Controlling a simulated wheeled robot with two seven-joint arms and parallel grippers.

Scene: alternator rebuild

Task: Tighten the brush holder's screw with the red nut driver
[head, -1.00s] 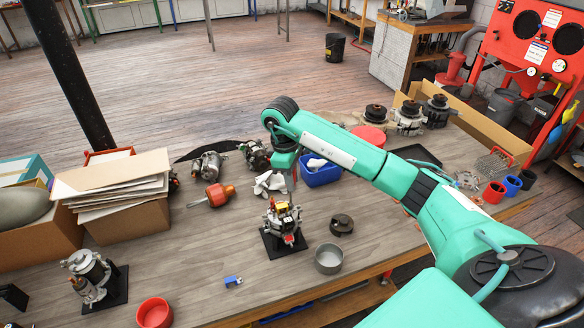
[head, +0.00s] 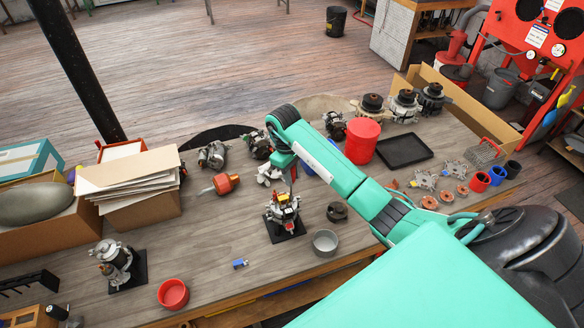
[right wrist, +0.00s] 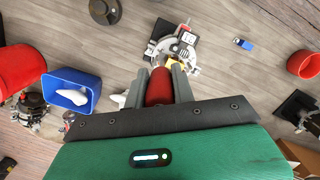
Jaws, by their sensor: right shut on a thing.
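My right gripper (head: 290,182) is above the alternator, pointing down. It is shut on the red nut driver, whose red handle (right wrist: 159,88) shows between the two fingers in the right wrist view. The alternator (head: 284,212) stands on a black base plate (head: 272,233) and also shows in the right wrist view (right wrist: 184,55). My left gripper is not in view.
A grey cup (head: 325,243) and a dark round part (head: 337,211) stand right of the alternator. A blue block (head: 240,263) and a red bowl (head: 173,294) lie in front. An orange-red tool (head: 224,183) lies behind left. A red canister (head: 362,142) stands behind right.

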